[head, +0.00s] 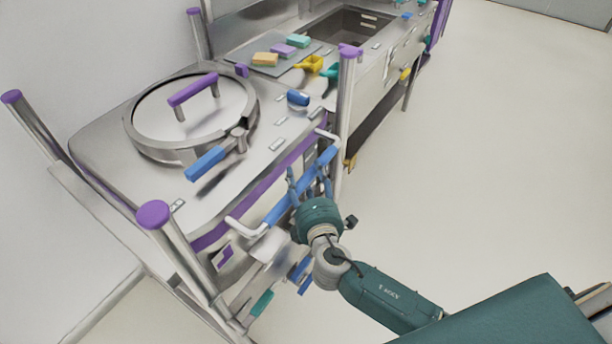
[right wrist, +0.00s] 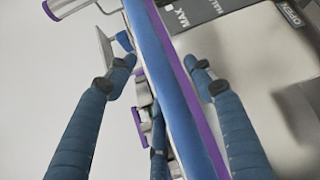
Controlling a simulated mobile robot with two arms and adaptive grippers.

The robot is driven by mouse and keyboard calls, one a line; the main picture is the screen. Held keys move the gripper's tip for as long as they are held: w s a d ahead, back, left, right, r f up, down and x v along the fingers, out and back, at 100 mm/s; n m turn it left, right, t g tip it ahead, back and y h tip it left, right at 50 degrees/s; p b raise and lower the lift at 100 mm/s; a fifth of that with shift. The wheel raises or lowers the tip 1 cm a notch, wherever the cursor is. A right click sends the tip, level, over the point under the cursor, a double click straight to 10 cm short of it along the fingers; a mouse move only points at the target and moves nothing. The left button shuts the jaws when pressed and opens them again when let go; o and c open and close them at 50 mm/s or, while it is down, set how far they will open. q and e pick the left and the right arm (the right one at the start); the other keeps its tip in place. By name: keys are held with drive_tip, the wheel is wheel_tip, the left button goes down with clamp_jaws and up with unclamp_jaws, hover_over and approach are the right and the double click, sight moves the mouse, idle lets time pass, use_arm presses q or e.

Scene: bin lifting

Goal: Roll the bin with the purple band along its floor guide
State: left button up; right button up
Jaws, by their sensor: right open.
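The steel bin (head: 110,180) with a purple band (head: 262,186) below its top stands at the left in the head view. A blue grip bar (head: 277,205) on white end brackets runs along its front. My right gripper (head: 310,182) is at this bar, its fingers open. In the right wrist view the blue bar (right wrist: 172,80) passes between the two fingers of the right gripper (right wrist: 160,75), with a gap on both sides. The purple band edge (right wrist: 190,90) shows beside it. I cannot make out the floor guide. My left gripper is not in view.
A round lid (head: 160,112) with a purple handle and a blue lever (head: 206,163) sits on the bin top. Posts with purple caps (head: 153,214) stand at its corners. A sink counter (head: 270,52) with sponges and scoops lies behind. The floor (head: 480,150) at right is clear.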

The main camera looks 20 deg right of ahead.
drive_tip(key=shift+c, duration=0.5)
clamp_jaws()
drive_tip(key=shift+w+a+r+b, duration=0.25)
drive_tip(key=shift+w+a+b, duration=0.15)
drive_tip(key=shift+w+a, duration=0.6)
drive_tip(key=shift+c, duration=1.2)
unclamp_jaws()
drive_tip(key=o, duration=0.3)
drive_tip(key=shift+o, duration=0.2)
drive_tip(key=s+a+r, duration=0.1)
drive_tip(key=s, duration=1)
drive_tip(key=shift+s+a+r, duration=0.15)
drive_tip(key=shift+s+a, duration=0.05)
drive_tip(key=shift+a, duration=0.1)
